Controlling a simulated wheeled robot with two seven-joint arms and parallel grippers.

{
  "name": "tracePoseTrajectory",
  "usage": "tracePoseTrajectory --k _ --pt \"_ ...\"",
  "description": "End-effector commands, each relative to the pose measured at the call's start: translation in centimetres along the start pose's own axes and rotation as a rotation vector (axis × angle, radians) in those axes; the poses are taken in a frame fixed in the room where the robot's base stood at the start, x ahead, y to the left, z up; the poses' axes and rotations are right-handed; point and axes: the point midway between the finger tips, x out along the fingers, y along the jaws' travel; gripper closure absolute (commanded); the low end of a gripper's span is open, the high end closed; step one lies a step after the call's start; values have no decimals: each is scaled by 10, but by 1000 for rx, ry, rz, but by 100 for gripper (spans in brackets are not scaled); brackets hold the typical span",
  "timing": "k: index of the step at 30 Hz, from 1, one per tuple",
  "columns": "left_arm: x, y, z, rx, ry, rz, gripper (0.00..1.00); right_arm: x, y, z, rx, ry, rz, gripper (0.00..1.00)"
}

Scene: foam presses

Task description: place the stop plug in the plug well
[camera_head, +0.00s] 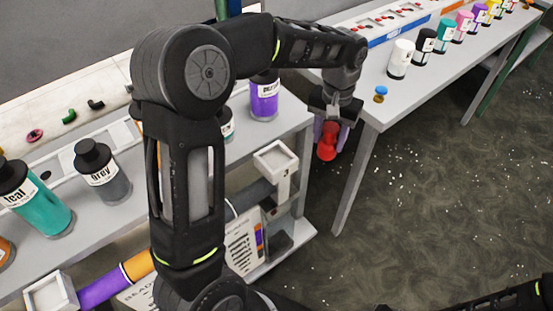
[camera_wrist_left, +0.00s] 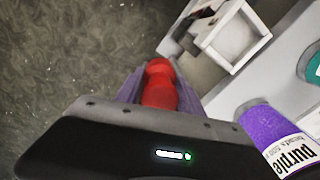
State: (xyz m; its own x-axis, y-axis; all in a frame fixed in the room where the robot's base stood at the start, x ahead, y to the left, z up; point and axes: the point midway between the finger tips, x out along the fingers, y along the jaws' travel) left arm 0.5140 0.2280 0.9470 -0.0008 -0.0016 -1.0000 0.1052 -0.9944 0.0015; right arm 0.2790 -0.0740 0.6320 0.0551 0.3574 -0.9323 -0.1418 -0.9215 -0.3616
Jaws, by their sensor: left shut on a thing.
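The stop plug (camera_head: 327,147) is a red, rounded, knobbed piece. My left gripper (camera_head: 328,135) is shut on it, with a purple-grey finger on each side, and holds it in the air over the gap between the two benches. In the left wrist view the red plug (camera_wrist_left: 160,85) sticks out between the fingers. A white square-rimmed open box (camera_head: 276,158), which may be the plug well, stands at the near bench's end, left of the gripper. It also shows in the left wrist view (camera_wrist_left: 208,42), ahead and right of the plug, apart from it. My right gripper is out of view.
A purple bottle (camera_head: 264,98), a grey bottle (camera_head: 101,172) and a teal bottle (camera_head: 38,202) stand on the left bench. A small blue-and-yellow piece (camera_head: 380,94) sits at the right bench's near corner, with several jars behind it. Speckled floor lies open at right.

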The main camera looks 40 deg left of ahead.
Motion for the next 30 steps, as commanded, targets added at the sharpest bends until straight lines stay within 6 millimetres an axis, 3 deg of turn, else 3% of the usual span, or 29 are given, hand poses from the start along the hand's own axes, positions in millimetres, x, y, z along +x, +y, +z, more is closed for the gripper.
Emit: tracePoseTrajectory --k 6,9,13,24,30 --pt "-63 -64 38 -223 9 2 100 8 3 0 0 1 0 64" --pt "-86 -86 58 -312 8 2 100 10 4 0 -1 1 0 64" --pt "-102 -100 76 -377 3 0 100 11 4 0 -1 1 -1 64" --pt "-103 -102 80 -388 1 -1 100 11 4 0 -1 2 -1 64" --pt "-76 -102 80 -388 0 -2 100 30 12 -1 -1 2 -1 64"
